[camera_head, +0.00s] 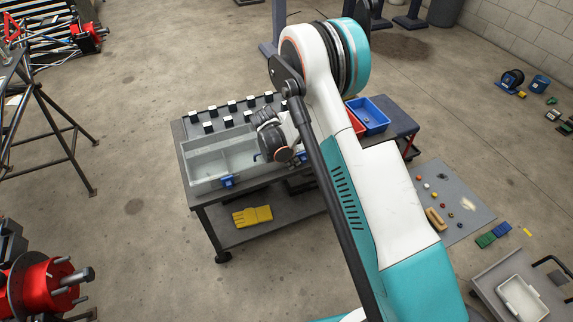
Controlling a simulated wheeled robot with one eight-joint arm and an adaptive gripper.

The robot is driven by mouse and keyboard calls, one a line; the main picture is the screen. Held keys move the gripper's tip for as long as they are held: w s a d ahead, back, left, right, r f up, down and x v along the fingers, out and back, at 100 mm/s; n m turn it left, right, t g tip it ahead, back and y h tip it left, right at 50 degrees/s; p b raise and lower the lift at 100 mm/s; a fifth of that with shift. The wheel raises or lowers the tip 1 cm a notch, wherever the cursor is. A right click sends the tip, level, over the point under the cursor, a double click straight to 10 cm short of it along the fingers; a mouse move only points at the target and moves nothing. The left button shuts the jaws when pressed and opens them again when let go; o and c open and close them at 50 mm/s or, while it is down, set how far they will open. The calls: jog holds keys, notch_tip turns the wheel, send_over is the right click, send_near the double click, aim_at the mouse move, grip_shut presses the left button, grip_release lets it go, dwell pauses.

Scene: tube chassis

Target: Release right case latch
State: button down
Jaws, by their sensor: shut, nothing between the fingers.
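A pale grey case (203,182) with inner compartments sits on the front of a dark work table. A blue left latch (227,181) shows on its front wall. A blue right latch (301,158) shows in part near the case's right end, beside my arm. My gripper (282,155) is over the right part of the case, close to this latch. It is shut and empty; its fingertips are small and mostly hidden by my wrist. I cannot tell whether it touches the latch or whether either latch is fastened.
Several dark blocks with white tops (230,121) line the back of the table (200,203). A blue bin (368,115) and a red bin (355,122) stand right of my arm. Yellow gloves (252,215) lie on the lower shelf.

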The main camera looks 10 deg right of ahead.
aim_at(303, 159)
jog(key=shift+d, duration=0.1)
jog(key=d, duration=0.2)
jog(key=w+d, duration=0.1)
jog(key=d, duration=0.1)
jog(key=shift+a, duration=0.1)
dwell(0.4)
jog(key=a, duration=0.3)
jog(key=s+a, duration=0.1)
jog(key=shift+a+r, duration=0.2)
jog(key=shift+r, duration=0.15)
jog(key=p+v, duration=0.4)
jog(key=v, duration=0.5)
jog(key=shift+r, duration=0.1)
